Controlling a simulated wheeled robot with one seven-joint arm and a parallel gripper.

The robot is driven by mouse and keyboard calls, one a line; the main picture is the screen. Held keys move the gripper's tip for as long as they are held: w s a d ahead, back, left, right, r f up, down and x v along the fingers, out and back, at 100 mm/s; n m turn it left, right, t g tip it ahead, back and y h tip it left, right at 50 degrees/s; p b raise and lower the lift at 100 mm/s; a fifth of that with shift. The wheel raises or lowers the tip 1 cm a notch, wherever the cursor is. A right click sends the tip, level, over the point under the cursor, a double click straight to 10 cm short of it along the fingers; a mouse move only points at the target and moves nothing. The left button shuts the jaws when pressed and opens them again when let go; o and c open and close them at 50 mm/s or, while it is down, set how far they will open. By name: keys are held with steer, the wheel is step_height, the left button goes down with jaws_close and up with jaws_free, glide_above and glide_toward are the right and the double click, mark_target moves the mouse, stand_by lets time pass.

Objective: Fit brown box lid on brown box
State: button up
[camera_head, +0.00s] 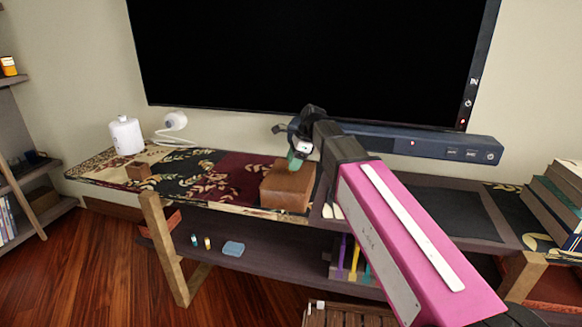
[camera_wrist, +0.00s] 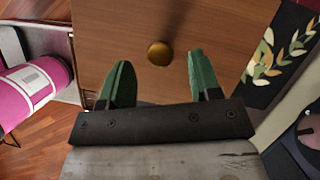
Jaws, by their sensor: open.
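A brown box (camera_head: 286,192) stands on the patterned runner near the front edge of the low console. In the wrist view, a flat brown wooden top with a round brass knob (camera_wrist: 160,53) fills the middle; it looks like the brown box lid (camera_wrist: 130,30). The head view is too coarse to tell lid from box, or how the lid is seated. My gripper (camera_head: 294,162) is over the box top, pointing down. In the wrist view, my gripper's green fingers (camera_wrist: 158,68) are open, one on each side of the knob, with nothing held between them.
A small brown block (camera_head: 138,172), a white canister (camera_head: 126,136) and a white lamp (camera_head: 174,121) are on the console's left. A soundbar (camera_head: 430,147) runs behind, below the large screen (camera_head: 310,60). Books (camera_head: 555,205) stack at right.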

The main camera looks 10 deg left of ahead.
steer(key=v, duration=0.8)
steer(key=shift+r, duration=0.15)
